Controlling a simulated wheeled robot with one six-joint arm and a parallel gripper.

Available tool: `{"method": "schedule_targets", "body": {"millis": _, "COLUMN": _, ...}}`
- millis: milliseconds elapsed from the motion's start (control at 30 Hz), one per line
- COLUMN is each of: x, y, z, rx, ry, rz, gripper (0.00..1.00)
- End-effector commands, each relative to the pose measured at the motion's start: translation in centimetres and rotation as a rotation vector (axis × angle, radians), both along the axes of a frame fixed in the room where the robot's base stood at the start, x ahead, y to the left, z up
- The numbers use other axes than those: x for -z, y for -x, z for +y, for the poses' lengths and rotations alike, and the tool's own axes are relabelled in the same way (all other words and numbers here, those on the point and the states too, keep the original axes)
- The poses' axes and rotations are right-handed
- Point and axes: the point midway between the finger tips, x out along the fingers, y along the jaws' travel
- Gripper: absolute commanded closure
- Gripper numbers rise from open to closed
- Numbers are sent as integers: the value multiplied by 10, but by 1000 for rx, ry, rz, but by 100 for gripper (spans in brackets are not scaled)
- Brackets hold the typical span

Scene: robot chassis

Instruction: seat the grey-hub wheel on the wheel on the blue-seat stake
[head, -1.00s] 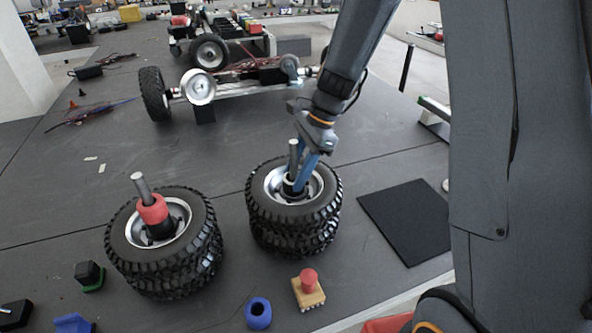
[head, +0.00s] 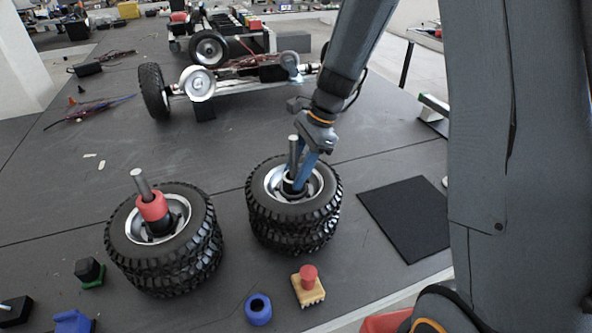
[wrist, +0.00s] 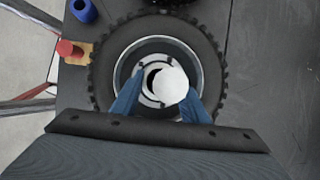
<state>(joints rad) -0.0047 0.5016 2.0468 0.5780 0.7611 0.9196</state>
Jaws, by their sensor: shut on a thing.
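The top wheel (head: 268,207) of the right-hand stack is around a grey stake (head: 293,151), and it appears to rest on a lower wheel (head: 285,243). It has black tread and a silver-grey rim and hub, which also show in the wrist view (wrist: 207,57). My gripper (head: 297,184) has its blue fingers down inside the rim, shut on the hub. In the wrist view my gripper (wrist: 158,100) straddles the hub, and the pale stake top (wrist: 172,85) sits off-centre in the bore, with a dark crescent at its left. No blue seat is visible on this stake.
Another wheel stack (head: 125,235) with a red collar (head: 153,206) on its stake stands at left. A blue ring (head: 258,311) and a red-knobbed block (head: 308,288) lie in front. A black mat (head: 405,220) is at right. A chassis (head: 245,82) stands behind.

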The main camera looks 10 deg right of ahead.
Motion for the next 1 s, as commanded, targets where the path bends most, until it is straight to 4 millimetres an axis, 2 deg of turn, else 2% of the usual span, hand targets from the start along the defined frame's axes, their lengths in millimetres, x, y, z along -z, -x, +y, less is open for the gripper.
{"method": "schedule_targets", "body": {"millis": 800, "x": 10, "y": 0, "z": 0, "rx": -1, "ry": 2, "rz": -1, "gripper": 100}}
{"method": "schedule_targets", "body": {"millis": 833, "x": 10, "y": 0, "z": 0, "rx": -1, "ry": 2, "rz": 0, "gripper": 55}}
{"method": "schedule_targets", "body": {"millis": 933, "x": 10, "y": 0, "z": 0, "rx": -1, "ry": 2, "rz": 0, "gripper": 38}}
{"method": "schedule_targets", "body": {"millis": 1000, "x": 9, "y": 0, "z": 0, "rx": -1, "ry": 1, "rz": -1, "gripper": 38}}
